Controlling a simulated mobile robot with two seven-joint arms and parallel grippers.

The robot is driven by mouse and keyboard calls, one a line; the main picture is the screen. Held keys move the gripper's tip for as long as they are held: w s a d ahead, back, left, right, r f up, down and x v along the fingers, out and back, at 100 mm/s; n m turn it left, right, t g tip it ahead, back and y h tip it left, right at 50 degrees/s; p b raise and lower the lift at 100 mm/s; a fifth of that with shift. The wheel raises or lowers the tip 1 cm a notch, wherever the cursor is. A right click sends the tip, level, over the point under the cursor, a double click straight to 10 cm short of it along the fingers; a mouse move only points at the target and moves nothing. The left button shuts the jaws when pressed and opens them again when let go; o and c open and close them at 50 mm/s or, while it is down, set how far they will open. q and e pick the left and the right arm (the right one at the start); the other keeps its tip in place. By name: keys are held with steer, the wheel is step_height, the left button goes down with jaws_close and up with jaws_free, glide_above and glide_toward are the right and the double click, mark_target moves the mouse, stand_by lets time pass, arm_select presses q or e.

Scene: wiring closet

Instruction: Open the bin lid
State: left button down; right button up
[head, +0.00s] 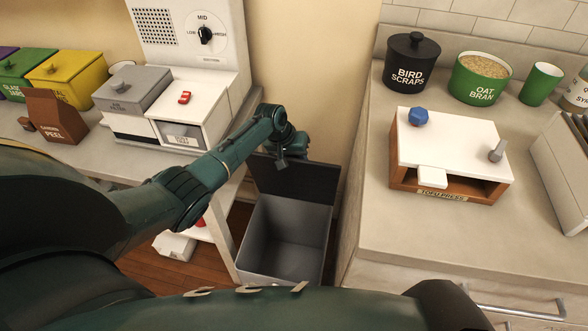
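The bin (258,240) is a grey open-topped box on the floor, in the gap between the two counters. Its dark lid (315,184) stands raised at the back edge, so the empty-looking grey inside shows. My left gripper (284,160) is at the upper part of the raised lid, in front of it or touching it; I cannot tell which. Its fingers are small and partly hidden, so I cannot see whether they are open or shut. My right gripper is not in view.
The left counter holds a grey box (133,85), a yellow box (68,72) and a brown bag (55,118). The right counter (390,215) holds a white-topped tofu press (450,148), a black canister (411,62) and a green oat bran tub (480,80).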

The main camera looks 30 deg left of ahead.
arm_select(q)
steer(key=shift+w+a+g+b, duration=0.2)
steer(key=shift+w+g+b, duration=0.35)
steer(key=shift+w, duration=0.4)
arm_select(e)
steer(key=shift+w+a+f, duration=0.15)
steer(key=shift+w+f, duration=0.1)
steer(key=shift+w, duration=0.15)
arm_select(q)
steer(key=c, duration=1)
jaws_free()
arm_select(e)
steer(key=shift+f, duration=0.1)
arm_select(q)
steer(key=shift+r, duration=0.1)
steer(key=p+v, duration=0.3)
steer(key=v, duration=1)
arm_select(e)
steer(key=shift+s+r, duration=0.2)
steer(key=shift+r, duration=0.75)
arm_select(q)
steer(key=shift+s, duration=0.1)
